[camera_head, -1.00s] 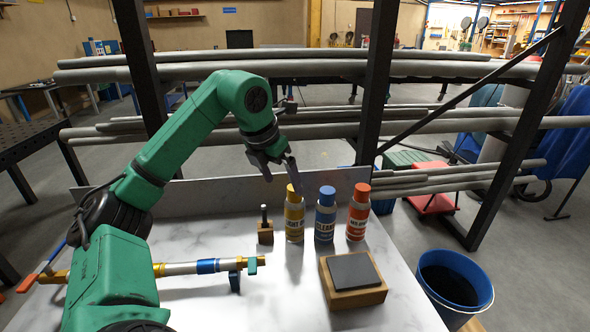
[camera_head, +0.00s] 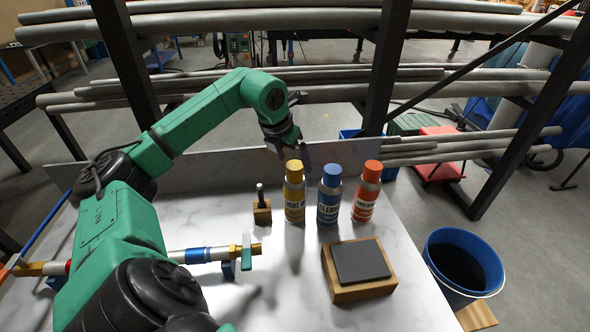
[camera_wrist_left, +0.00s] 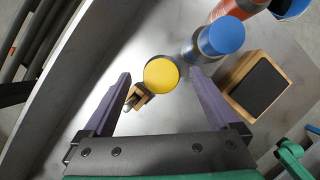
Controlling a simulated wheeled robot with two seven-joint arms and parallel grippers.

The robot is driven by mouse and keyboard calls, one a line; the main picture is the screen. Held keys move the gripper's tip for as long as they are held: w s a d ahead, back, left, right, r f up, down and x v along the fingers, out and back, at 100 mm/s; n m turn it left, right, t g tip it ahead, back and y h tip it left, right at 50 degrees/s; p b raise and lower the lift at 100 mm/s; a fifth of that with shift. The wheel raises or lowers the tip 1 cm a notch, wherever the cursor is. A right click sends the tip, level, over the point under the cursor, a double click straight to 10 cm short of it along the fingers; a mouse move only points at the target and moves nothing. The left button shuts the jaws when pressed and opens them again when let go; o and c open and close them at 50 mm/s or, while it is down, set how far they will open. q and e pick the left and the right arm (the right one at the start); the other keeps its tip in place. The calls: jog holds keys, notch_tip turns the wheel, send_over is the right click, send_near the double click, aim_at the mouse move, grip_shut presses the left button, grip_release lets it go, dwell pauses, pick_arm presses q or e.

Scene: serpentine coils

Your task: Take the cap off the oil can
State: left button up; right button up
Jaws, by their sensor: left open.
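The oil can is most likely the can with the yellow cap (camera_head: 294,193), whose label is only partly readable; it stands upright on the white table. Its round yellow cap (camera_wrist_left: 161,74) is on it and shows from above in the left wrist view. My left gripper (camera_head: 290,157) is behind and above the yellow cap in the head view. In the left wrist view its two purple-grey fingers (camera_wrist_left: 157,78) are open, one on each side of the cap, with nothing held. The right finger is close to the blue-capped can. My right gripper is not in view.
A blue-capped can (camera_head: 330,194) and a red-capped can (camera_head: 366,192) stand to the right. A small wooden block with a pin (camera_head: 262,210) is to the left. A wooden block with a dark pad (camera_head: 359,268) and a valved pipe (camera_head: 205,255) lie nearer. A blue bin (camera_head: 462,262) stands off the table.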

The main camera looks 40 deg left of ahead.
aim_at(294, 165)
pick_arm(q)
jog(key=shift+s+p+x, duration=0.2)
jog(key=shift+p+x, duration=0.25)
jog(key=shift+x, duration=1)
jog(key=shift+f, duration=0.15)
jog(key=c, duration=1.1)
jog(key=shift+c, duration=1.4)
